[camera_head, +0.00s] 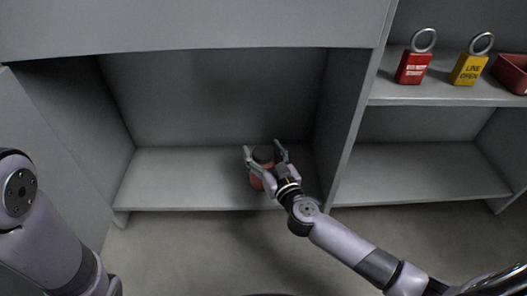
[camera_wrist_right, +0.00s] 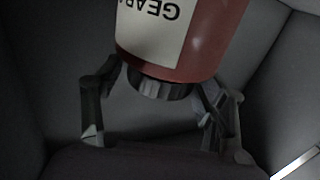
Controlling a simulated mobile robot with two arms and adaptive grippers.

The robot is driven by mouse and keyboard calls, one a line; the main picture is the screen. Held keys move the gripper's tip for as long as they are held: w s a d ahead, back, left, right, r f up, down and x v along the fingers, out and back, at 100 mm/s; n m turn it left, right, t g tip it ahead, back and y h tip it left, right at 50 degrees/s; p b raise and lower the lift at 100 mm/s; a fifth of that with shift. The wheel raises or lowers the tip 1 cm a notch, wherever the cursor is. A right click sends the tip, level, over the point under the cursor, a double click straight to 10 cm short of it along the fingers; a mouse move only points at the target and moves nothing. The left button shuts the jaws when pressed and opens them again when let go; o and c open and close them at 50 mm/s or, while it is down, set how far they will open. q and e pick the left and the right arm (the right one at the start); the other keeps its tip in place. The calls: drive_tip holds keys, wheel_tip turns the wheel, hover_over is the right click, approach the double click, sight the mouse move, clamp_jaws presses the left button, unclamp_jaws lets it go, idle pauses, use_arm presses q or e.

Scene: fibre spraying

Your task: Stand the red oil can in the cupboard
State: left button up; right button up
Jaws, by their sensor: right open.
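The red oil can (camera_head: 256,181) stands, seemingly upright, on the floor of the open cupboard (camera_head: 165,180), towards its right side. Its dark cap is at the top. In the right wrist view the can (camera_wrist_right: 208,40) shows a pale label with part of the word "GEAR", upside down in the picture. My right gripper (camera_head: 265,151) is open, with one finger on each side of the can. Whether a finger touches it I cannot tell. My left arm is at the left edge, and its gripper is out of view.
A partition stands close to the right of my right gripper. Beyond it, a shelf holds a red padlock (camera_head: 413,68), a yellow padlock (camera_head: 468,70) and a red bin (camera_head: 513,75). The compartment below that shelf (camera_head: 420,172) is empty. The cupboard floor left of the can is clear.

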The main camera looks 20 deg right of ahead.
drive_tip(key=shift+s+r, duration=0.15)
drive_tip(key=s+d+p, duration=0.1)
drive_tip(key=s+p, duration=0.4)
drive_tip(key=s, duration=0.6)
drive_tip(key=shift+s+d, duration=0.15)
drive_tip(key=shift+s, duration=0.2)
